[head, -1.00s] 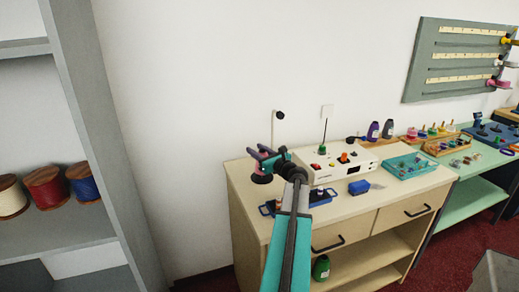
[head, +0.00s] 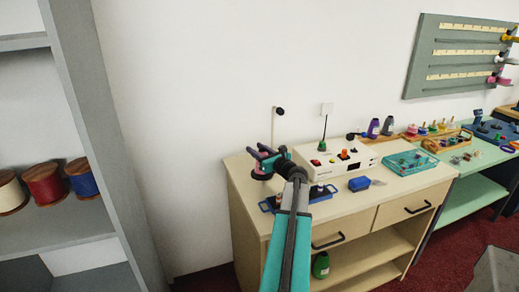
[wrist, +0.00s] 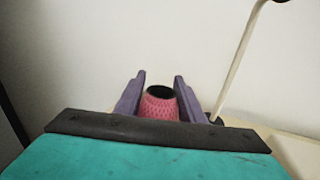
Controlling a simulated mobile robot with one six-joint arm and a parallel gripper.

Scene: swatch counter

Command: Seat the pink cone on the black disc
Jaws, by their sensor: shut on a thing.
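A pink textured cone (wrist: 160,107) with a dark opening at its top sits between the two purple fingers of my gripper (wrist: 158,80) in the wrist view. The fingers are shut on it. In the head view my gripper (head: 262,156) is over the back left part of the wooden counter (head: 240,185), close to the wall. A dark round shape (head: 262,174) shows just below the fingers there. I cannot tell whether it is the black disc or part of the held cone.
A thin pale post (head: 275,128) with a dark knob rises close behind my gripper. A blue tray (head: 318,194) lies at the front left, partly behind my arm.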

